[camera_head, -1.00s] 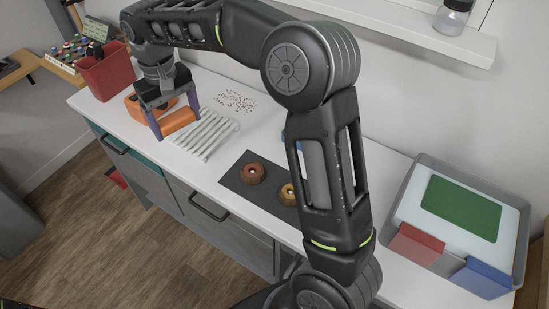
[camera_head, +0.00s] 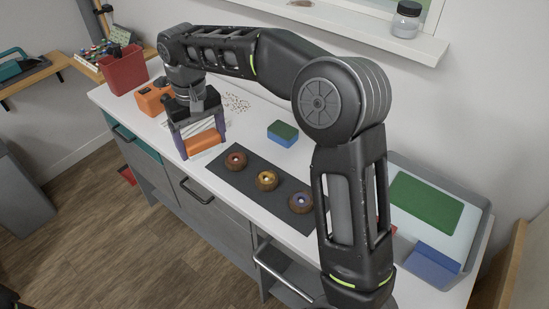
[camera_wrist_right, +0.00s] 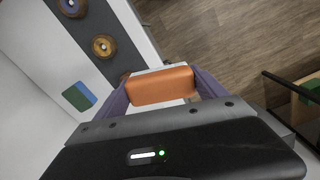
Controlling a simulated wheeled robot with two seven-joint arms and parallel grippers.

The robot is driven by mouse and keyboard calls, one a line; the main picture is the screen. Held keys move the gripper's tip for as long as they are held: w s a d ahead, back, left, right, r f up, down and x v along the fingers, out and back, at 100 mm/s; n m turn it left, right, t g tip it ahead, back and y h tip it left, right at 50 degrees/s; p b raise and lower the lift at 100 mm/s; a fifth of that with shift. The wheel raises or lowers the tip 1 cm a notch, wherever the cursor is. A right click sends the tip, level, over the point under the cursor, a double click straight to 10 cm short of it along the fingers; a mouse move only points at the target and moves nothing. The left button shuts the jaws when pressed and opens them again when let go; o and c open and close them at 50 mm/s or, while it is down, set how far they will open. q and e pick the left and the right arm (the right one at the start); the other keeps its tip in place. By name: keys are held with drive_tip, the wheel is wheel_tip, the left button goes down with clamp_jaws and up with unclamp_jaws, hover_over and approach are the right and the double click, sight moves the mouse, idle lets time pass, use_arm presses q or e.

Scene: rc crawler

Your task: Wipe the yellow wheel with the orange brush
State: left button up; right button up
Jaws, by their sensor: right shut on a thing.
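My right gripper (camera_head: 203,143) is shut on the orange brush (camera_head: 206,142), its fingers at the two ends. It holds the brush at the left end of the dark mat (camera_head: 230,180), left of the wheels. Whether the brush touches anything below is unclear. The yellow wheel (camera_head: 266,181) lies on the mat between a red-brown wheel (camera_head: 235,160) and a purple-hubbed wheel (camera_head: 301,202). In the right wrist view the brush (camera_wrist_right: 160,87) fills the jaws, and the yellow wheel (camera_wrist_right: 103,46) is up and left, apart from it. My left gripper is not in view.
A green-and-blue block (camera_head: 283,133) stands behind the mat. A grey tray with a green pad (camera_head: 425,202) and a blue block (camera_head: 434,262) is at right. An orange container (camera_head: 155,97) and a red bin (camera_head: 124,70) stand at the left end of the white counter.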

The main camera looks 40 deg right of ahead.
drive_tip(key=shift+w+f, duration=0.15)
drive_tip(key=shift+w, duration=0.15)
drive_tip(key=s+d+f+n, duration=0.2)
drive_tip(key=d+f, duration=0.1)
drive_tip(key=d, duration=0.3)
drive_tip(key=s+d+f+n, duration=0.1)
drive_tip(key=s+d+f, duration=0.1)
drive_tip(key=d, duration=0.5)
drive_tip(key=shift+s+d+f+n+b, duration=0.15)
drive_tip(key=shift+f+n+b, duration=0.15)
drive_tip(key=shift+f+n, duration=0.15)
drive_tip(key=shift+f, duration=0.1)
